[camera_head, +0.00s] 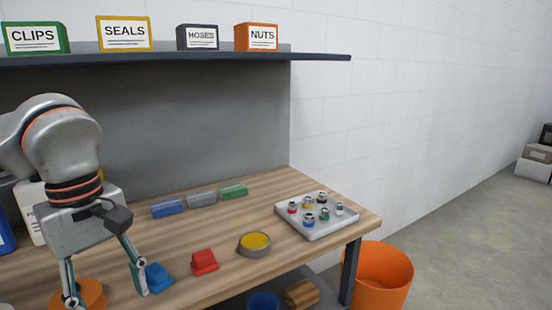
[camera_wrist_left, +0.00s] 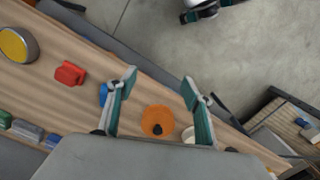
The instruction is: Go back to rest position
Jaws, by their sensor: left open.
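My left gripper (camera_head: 105,285) hangs fingers-down over the left front part of the wooden bench (camera_head: 200,240). Its fingers are spread, with nothing between the tips. In the left wrist view the open gripper (camera_wrist_left: 158,82) shows an orange round object (camera_wrist_left: 157,120) with a dark knob below it, seen between the fingers; it also shows in the head view (camera_head: 94,292), partly behind a finger. A blue block (camera_head: 158,277) lies just right of the gripper in the head view, and a red block (camera_head: 204,262) lies further right. My right gripper is not seen.
A round tin with yellow contents (camera_head: 255,243) and a white tray (camera_head: 318,218) of several small jars stand on the right. Blue, grey and green blocks (camera_head: 202,199) line the back. A shelf (camera_head: 180,56) overhangs the bench. An orange bin (camera_head: 381,278) stands at the right.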

